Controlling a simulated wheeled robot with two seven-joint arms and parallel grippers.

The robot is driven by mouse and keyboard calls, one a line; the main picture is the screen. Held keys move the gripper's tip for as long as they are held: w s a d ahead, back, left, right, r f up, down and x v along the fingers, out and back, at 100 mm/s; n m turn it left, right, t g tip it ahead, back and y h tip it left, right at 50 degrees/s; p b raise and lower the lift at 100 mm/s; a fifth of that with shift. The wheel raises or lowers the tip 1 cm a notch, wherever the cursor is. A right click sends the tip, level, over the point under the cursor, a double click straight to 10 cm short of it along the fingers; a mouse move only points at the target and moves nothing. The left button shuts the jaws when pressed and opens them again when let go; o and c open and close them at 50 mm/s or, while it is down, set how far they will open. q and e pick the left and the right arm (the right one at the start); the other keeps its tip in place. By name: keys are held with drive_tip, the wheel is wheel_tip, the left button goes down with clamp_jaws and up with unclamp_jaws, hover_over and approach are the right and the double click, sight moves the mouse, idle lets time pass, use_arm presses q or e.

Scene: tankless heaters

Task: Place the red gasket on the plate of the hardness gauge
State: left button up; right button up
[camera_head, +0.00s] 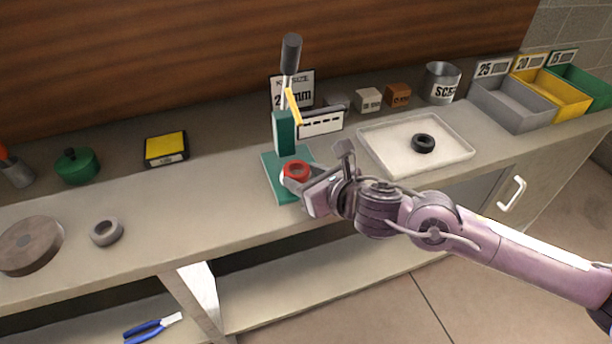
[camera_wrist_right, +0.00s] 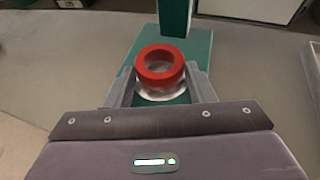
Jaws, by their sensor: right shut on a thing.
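The red gasket (camera_head: 297,170) is a thick ring at the front of the green hardness gauge (camera_head: 284,133). My right gripper (camera_head: 302,180) comes in from the right and is shut on the gasket. In the right wrist view the gasket (camera_wrist_right: 160,67) sits between the two fingers (camera_wrist_right: 160,88), over the pale round plate (camera_wrist_right: 161,92) of the gauge. The gasket hides much of the plate, and I cannot tell whether the two touch. The gauge's green base (camera_head: 270,172) rests on the counter. My left gripper is not in view.
A white tray (camera_head: 373,152) with a black ring (camera_head: 423,143) lies right of the gauge. Grey, yellow and green bins (camera_head: 508,104) stand at the far right. A yellow-topped box (camera_head: 166,148), a green pot (camera_head: 77,167) and a grey ring (camera_head: 107,232) are on the left.

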sight(305, 176)
drive_tip(key=shift+f, duration=0.1)
drive_tip(key=o, duration=1.1)
drive_tip(key=shift+c, duration=0.2)
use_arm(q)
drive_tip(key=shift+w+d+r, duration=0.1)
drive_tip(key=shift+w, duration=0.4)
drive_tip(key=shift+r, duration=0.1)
use_arm(e)
drive_tip(key=shift+r+p, duration=0.35)
drive_tip(key=v, duration=0.3)
drive_tip(key=shift+d+f+b, duration=0.1)
drive_tip(key=shift+f+b, duration=0.1)
drive_tip(key=shift+b, duration=0.1)
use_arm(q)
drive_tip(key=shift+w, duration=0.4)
use_arm(e)
drive_tip(key=v, duration=0.9)
